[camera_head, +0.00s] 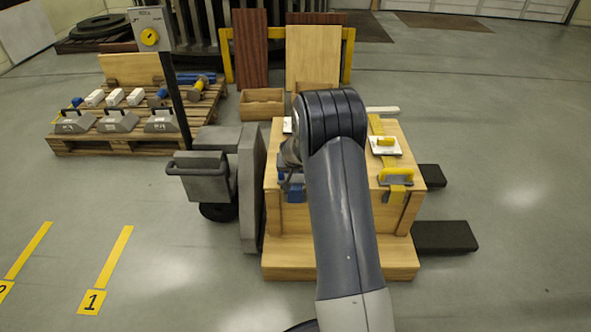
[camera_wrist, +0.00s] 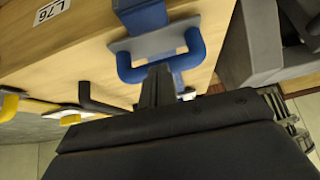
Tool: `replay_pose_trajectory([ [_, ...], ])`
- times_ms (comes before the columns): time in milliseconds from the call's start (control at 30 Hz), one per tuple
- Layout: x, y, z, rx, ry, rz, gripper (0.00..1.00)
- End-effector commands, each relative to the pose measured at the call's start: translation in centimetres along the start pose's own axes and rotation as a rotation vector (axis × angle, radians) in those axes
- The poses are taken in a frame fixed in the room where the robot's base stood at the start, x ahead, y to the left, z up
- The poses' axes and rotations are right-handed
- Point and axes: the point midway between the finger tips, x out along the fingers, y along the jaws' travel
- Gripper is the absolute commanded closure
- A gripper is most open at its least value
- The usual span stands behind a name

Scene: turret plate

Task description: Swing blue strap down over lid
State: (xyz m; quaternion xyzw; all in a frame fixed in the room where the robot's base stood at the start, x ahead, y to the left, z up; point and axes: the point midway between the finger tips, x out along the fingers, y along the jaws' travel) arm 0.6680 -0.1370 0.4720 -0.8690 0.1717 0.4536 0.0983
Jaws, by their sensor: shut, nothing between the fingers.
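The wooden crate (camera_head: 341,219) stands in front of me with its lid on. The blue strap (camera_wrist: 142,14) lies along the lid's wood in the wrist view, ending in a grey plate with a blue U-shaped handle (camera_wrist: 195,45) near the lid's edge. In the head view a blue part (camera_head: 292,188) shows at the crate's front left; my arm hides most of the strap there. My gripper (camera_wrist: 157,78) is shut and empty, its fingertips right at the handle's bar; I cannot tell whether they touch it.
A yellow strap (camera_head: 376,125) with a yellow handle lies over the lid's right side. A grey machine (camera_head: 202,176) stands close to the crate's left. A pallet (camera_head: 107,139) with tools lies at the back left. Dark forks (camera_head: 444,236) stick out at right.

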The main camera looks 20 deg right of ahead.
Motion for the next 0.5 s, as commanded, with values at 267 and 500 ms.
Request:
replay_pose_trajectory([
  [267, 0.77, 0.09, 1.02, 0.0, -0.017, 0.004, 1.0],
  [500, 0.87, 0.12, 1.29, 0.0, -0.023, 0.005, 1.0],
])
